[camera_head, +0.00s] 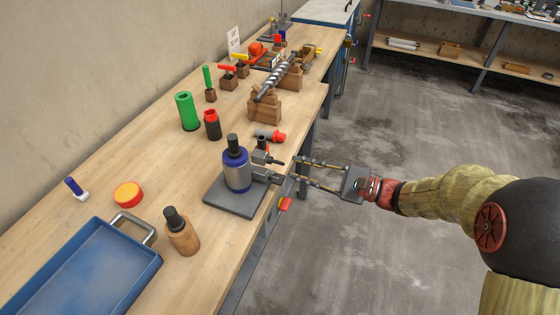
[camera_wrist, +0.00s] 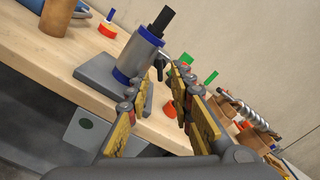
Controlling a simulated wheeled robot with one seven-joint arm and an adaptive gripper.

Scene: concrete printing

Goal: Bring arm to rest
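My arm (camera_head: 450,193) reaches in from the right in the head view. My gripper (camera_head: 296,171) is open at the table's front edge, its two fingers apart with nothing seen between them. Its tips are close to a grey and blue cylinder device (camera_head: 237,170) on a dark square base plate (camera_head: 238,208). In the wrist view the open fingers (camera_wrist: 158,98) point at the same device (camera_wrist: 138,55), which stands upright on the table. I cannot tell whether a fingertip touches its side fitting.
The wooden table (camera_head: 150,165) holds a blue tray (camera_head: 150,265), a wooden bottle (camera_head: 183,236), a red and yellow disc (camera_head: 128,194), a green cylinder (camera_head: 187,111), a black and red cylinder (camera_head: 212,125) and an auger on a wooden block (camera_head: 265,110). The floor at right (camera_head: 400,130) is clear.

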